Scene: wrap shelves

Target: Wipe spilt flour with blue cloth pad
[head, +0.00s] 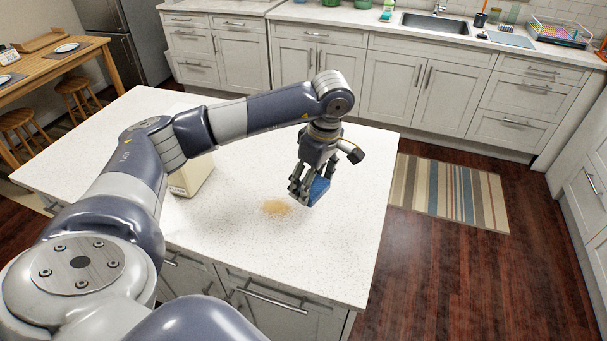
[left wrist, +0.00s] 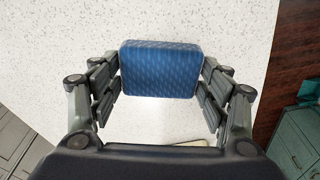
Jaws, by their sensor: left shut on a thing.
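The blue cloth pad (left wrist: 160,70) is held between the fingers of my left gripper (head: 307,190), which is shut on it. In the head view the pad (head: 318,191) hangs at the gripper's fingertips, over or on the white speckled counter; I cannot tell whether it touches. The spilt flour (head: 276,207) is a small tan patch on the counter, just left of the pad in the head view. The flour does not show in the left wrist view. My right gripper is not in view.
The white island counter (head: 330,255) is mostly clear around the flour. A cream box or canister (head: 190,180) stands on it, partly hidden behind my left arm. The counter's right edge lies close to the pad, with a striped rug (head: 450,190) on the floor beyond.

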